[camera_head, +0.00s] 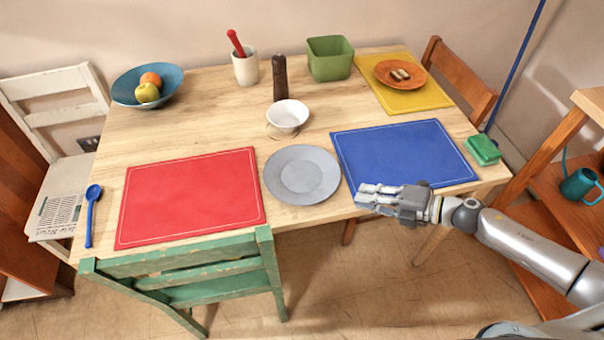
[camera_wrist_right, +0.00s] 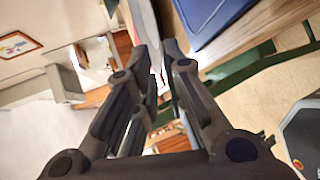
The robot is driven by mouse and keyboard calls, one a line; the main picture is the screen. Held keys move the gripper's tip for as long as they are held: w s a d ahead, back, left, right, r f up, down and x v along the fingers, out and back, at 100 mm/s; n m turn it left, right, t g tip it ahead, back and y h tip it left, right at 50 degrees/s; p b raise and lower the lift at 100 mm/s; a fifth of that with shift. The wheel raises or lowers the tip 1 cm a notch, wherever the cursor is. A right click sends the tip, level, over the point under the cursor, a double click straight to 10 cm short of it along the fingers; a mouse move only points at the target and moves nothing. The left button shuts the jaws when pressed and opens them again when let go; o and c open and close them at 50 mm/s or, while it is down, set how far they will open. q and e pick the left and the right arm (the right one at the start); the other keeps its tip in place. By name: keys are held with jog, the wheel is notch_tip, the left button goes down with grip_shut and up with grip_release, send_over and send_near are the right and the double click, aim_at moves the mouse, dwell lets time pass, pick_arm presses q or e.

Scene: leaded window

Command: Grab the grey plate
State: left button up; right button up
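The grey plate (camera_head: 302,174) lies flat on the wooden table near its front edge, between the red mat and the blue mat. My right gripper (camera_head: 362,197) is at the table's front edge, by the near left corner of the blue mat, pointing left toward the plate. A small gap shows between its fingertips and the plate's rim. In the right wrist view the two dark fingers (camera_wrist_right: 162,55) stand apart with nothing held. A grey edge, seemingly the plate (camera_wrist_right: 145,22), shows nearly edge-on ahead of the fingertips. My left gripper is not in view.
The blue mat (camera_head: 402,153) and red mat (camera_head: 190,197) flank the plate on the table (camera_head: 200,125). A white bowl (camera_head: 288,114) stands just behind it. A green chair (camera_head: 190,268) is at the front left. A green sponge (camera_head: 483,150) lies at the right edge.

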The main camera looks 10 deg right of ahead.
aim_at(334, 190)
jog(key=x, duration=0.4)
jog(key=shift+r, duration=0.1)
jog(key=p+x, duration=0.1)
jog(key=x, duration=0.4)
jog(key=shift+p, duration=0.3)
grip_shut()
jog(key=shift+r, duration=0.1)
jog(key=shift+r, duration=0.6)
jog(key=s+a+r, duration=0.1)
jog(key=s+r, duration=1)
jog(key=s, duration=0.3)
jog(key=shift+a+r, duration=0.2)
jog(key=shift+r, duration=0.15)
